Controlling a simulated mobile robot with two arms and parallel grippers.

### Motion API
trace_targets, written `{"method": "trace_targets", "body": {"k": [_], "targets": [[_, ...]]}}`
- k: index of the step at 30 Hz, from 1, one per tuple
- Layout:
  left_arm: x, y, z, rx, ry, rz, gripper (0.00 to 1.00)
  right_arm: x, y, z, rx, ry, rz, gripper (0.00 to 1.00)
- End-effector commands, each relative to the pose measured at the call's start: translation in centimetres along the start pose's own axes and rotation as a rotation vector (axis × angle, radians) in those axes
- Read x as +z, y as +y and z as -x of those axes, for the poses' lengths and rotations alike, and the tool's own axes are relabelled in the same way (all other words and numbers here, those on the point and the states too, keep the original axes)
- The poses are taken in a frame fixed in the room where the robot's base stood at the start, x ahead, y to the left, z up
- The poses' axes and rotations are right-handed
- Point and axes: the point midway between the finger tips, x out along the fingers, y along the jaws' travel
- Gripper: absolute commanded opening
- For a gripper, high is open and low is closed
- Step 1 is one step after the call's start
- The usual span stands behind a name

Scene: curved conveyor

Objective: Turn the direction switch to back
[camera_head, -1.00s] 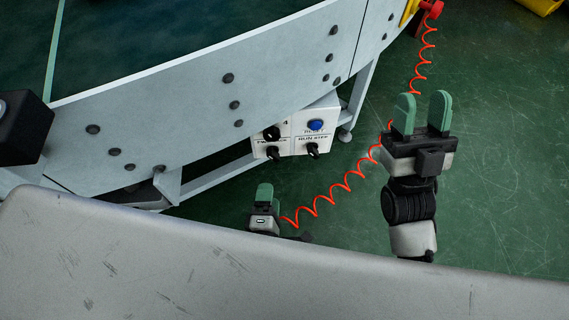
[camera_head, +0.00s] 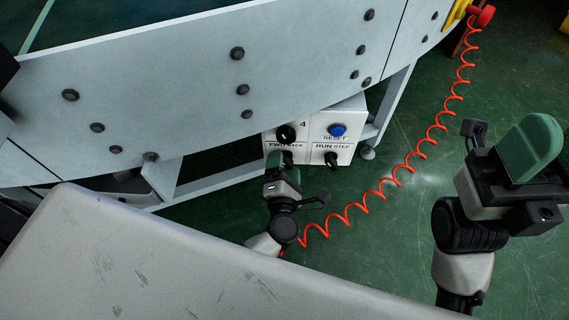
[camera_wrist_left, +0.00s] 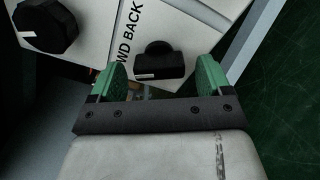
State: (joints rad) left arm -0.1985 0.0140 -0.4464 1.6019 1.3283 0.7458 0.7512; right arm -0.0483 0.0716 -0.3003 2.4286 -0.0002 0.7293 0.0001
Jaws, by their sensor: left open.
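The direction switch, a black knob under the "FWD BACK" label, is on the white control box (camera_head: 353,117). It is mostly hidden behind my left gripper (camera_head: 280,164) in the head view. In the left wrist view the knob (camera_wrist_left: 158,61) lies just ahead of and between the two green fingertips of my left gripper (camera_wrist_left: 161,76). That gripper is open, with a gap on both sides of the knob. I cannot tell the knob's setting for sure. My right gripper (camera_head: 528,152) is at the right, away from the box; its finger gap is not clear.
The box also carries a RUN/STEP knob (camera_head: 331,159), a blue RESET button (camera_head: 337,130) and another black knob (camera_head: 286,133). The grey conveyor side (camera_head: 190,90) overhangs above. A coiled orange cable (camera_head: 402,173) crosses the open green floor at right.

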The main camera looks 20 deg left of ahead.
Motion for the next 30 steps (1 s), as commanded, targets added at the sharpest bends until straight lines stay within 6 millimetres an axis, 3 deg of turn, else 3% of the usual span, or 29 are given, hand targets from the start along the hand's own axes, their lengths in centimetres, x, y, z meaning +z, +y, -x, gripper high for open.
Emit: {"method": "trace_targets", "body": {"k": [4, 13, 23, 30], "targets": [[-0.02, -0.02, -1.17, 0.001, 0.000, 0.001, 0.79, 0.08, -0.02, -0.09, -0.004, 0.006, 0.001, 0.43], [0.00, 0.01, -1.37, -0.001, 0.000, 0.000, 0.79, 0.08, -0.02, -0.30, -0.006, 0.011, 0.002, 0.43], [-0.01, 0.00, -1.35, -0.001, 0.000, 0.000, 0.30, 0.05, -0.02, -0.26, -0.005, 0.011, 0.001, 0.43], [0.05, 0.07, -1.33, -0.002, 0.000, -0.021, 0.29, -0.03, 0.01, -0.53, -0.003, 0.011, 0.001, 0.43]]}}
